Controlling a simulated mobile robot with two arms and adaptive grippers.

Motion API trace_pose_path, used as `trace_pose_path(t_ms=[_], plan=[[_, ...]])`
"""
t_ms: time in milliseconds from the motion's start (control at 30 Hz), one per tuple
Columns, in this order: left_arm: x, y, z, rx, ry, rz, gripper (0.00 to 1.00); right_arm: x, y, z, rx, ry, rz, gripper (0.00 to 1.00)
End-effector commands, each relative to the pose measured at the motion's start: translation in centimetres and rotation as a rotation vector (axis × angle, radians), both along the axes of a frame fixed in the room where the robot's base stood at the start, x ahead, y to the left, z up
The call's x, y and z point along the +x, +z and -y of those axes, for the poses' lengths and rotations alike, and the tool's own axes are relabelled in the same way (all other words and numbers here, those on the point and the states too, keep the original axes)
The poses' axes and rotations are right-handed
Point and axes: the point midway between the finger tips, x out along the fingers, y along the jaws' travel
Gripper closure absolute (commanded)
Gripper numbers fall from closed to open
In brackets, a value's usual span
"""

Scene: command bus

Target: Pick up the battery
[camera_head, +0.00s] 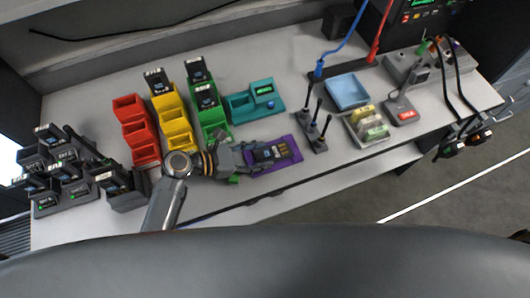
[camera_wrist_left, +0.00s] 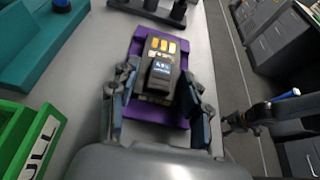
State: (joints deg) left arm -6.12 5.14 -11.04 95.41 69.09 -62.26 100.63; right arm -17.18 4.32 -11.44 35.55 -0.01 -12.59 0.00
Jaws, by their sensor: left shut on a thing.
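The battery (camera_head: 270,153) is a dark block with a small label screen and yellow contacts. It is at the purple tray (camera_head: 293,147) near the front edge of the bench. In the left wrist view the battery (camera_wrist_left: 163,72) sits between the fingers, over the purple tray (camera_wrist_left: 138,47). My left gripper (camera_head: 248,156) is shut on the battery, with a finger along each side in the wrist view (camera_wrist_left: 160,92). Whether the battery touches the tray cannot be told.
Red (camera_head: 135,130), yellow (camera_head: 172,120) and green (camera_head: 208,110) bins stand left of the tray; some hold batteries. A teal tester (camera_head: 262,88) is behind it. Upright black levers (camera_head: 318,125) stand close on its right. A blue tray (camera_head: 347,91) is farther right.

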Motion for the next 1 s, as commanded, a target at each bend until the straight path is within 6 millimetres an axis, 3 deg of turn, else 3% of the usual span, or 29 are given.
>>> trace_pose_path(t_ms=[167,300,567,800,1000], plan=[[0.0,1.1,0.0,0.000,-0.002,0.004,0.87,-0.1,0.0,0.4,-0.005,0.003,-0.002,0.52],[0.0,3.5,0.1,-0.002,-0.003,0.007,0.87,-0.1,-0.1,0.6,-0.007,0.002,-0.003,0.52],[-4.7,9.5,2.3,-0.004,-0.003,0.004,0.87,-0.2,0.8,0.6,-0.007,0.003,-0.003,0.52],[-9.8,11.7,4.8,-0.004,-0.002,0.001,0.87,-0.2,0.7,0.5,-0.007,0.003,-0.003,0.52],[-12.0,12.7,5.9,-0.003,-0.002,0.000,0.87,-0.1,0.7,0.5,-0.006,0.003,-0.003,0.52]])
